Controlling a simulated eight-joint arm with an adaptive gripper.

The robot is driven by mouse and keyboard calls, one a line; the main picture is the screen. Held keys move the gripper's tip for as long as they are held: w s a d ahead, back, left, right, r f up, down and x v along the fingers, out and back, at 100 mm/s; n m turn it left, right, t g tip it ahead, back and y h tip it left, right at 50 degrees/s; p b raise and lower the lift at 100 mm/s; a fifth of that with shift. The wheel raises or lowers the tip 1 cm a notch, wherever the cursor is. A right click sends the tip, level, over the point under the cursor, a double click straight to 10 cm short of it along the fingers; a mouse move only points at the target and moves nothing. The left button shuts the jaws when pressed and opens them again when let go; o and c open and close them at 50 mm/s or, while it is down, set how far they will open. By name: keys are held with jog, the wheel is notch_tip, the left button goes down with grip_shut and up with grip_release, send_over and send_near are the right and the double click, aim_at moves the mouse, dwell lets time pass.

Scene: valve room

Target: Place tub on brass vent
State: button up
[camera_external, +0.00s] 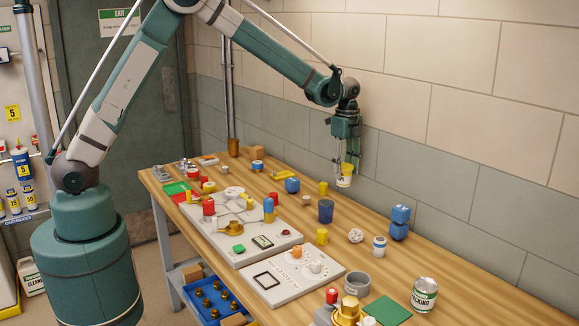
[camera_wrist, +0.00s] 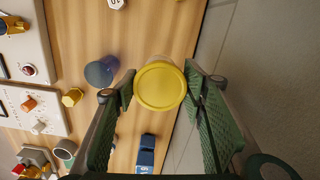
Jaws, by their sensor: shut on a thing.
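The tub (camera_external: 344,181) is white with a yellow top and hangs between the fingers of my gripper (camera_external: 345,164), above the back of the bench. In the wrist view the tub's round yellow lid (camera_wrist: 160,86) faces the camera, between the green fingers of my gripper (camera_wrist: 160,92). My gripper is shut on it. A brass flanged fitting (camera_external: 233,228) sits on the large grey-white panel, left of the gripper. Another brass fitting (camera_external: 347,311) stands at the front edge of the picture. I cannot tell which of them is the vent.
A dark blue cup (camera_external: 326,211) and a yellow piece (camera_external: 321,237) stand on the bench below the gripper. Stacked blue blocks (camera_external: 399,222) stand to the right, near the wall. The large panel (camera_external: 262,262) carries several raised knobs. A labelled can (camera_external: 424,294) stands at front right.

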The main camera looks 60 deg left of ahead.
jog(key=shift+a, duration=0.1)
jog(key=shift+s+a+n, duration=0.35)
jog(key=shift+a+n, duration=0.15)
jog(key=shift+a, duration=0.05)
jog(key=s+a+n+b, duration=0.1)
jog(key=s+a+n, duration=0.4)
jog(key=a+n, duration=0.3)
jog(key=s+a+n+b, duration=0.1)
jog(key=s+a+n, duration=0.4)
jog(key=a, duration=0.5)
jog(key=w+a+r+n+p, duration=0.1)
jog(key=w+a+r, duration=0.1)
jog(key=a, duration=0.8)
jog(key=w+a+r+n, duration=0.1)
jog(key=w+a+r, duration=0.1)
jog(key=a, duration=0.7)
jog(key=w+a+r+p, duration=0.1)
jog(key=w+a+r, duration=0.1)
jog(key=a, duration=0.8)
jog(key=s+a+r, duration=0.1)
jog(key=a+r, duration=0.1)
jog(key=a, duration=1.1)
jog(key=s+a+r+p, duration=0.1)
jog(key=s+a, duration=0.1)
jog(key=a, duration=1)
jog(key=shift+s+a+r, duration=0.2)
jog(key=shift+a+r, duration=0.15)
jog(key=shift+r, duration=0.05)
jog(key=shift+f+p, duration=0.1)
jog(key=shift+p, duration=0.2)
